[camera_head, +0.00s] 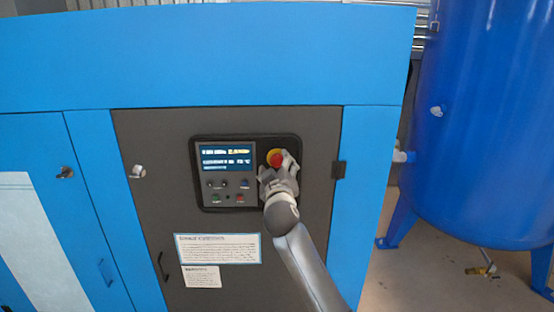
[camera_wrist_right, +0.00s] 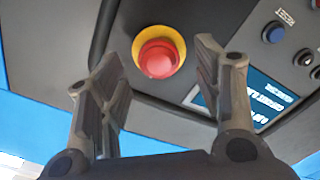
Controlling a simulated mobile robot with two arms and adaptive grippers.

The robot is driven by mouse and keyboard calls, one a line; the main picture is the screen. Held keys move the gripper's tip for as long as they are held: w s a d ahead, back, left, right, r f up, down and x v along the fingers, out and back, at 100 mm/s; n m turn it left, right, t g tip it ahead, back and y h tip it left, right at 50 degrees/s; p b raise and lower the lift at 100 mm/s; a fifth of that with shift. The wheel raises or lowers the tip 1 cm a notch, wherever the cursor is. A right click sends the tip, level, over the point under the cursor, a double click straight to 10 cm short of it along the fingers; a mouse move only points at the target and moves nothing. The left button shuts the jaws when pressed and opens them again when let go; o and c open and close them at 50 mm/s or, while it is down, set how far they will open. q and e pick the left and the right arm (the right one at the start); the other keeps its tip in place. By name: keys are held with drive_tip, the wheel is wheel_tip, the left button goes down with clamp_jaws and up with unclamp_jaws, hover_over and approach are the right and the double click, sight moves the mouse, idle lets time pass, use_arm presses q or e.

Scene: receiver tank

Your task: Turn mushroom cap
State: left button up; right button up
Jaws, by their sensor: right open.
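The mushroom cap (camera_head: 277,159) is a red round button on a yellow ring, set in the dark control panel on the cabinet door. In the right wrist view the red cap (camera_wrist_right: 158,58) lies just beyond the fingertips, between the lines of the two fingers. My right gripper (camera_head: 280,168) is in front of the cap's lower side in the head view. In the right wrist view my right gripper (camera_wrist_right: 160,72) is open, with nothing between its fingers. Contact with the cap cannot be made out. My left gripper is not in view.
Left of the cap is a lit display (camera_head: 226,157) with small buttons below it. A blue button (camera_wrist_right: 273,32) and dark knobs are near the right finger. A blue tank (camera_head: 490,120) stands at the right. Labels (camera_head: 218,248) are on the door below.

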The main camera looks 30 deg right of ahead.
sight(278, 163)
drive_tip(key=shift+p+x, duration=0.3)
drive_tip(key=shift+x, duration=1.2)
drive_tip(key=c, duration=1)
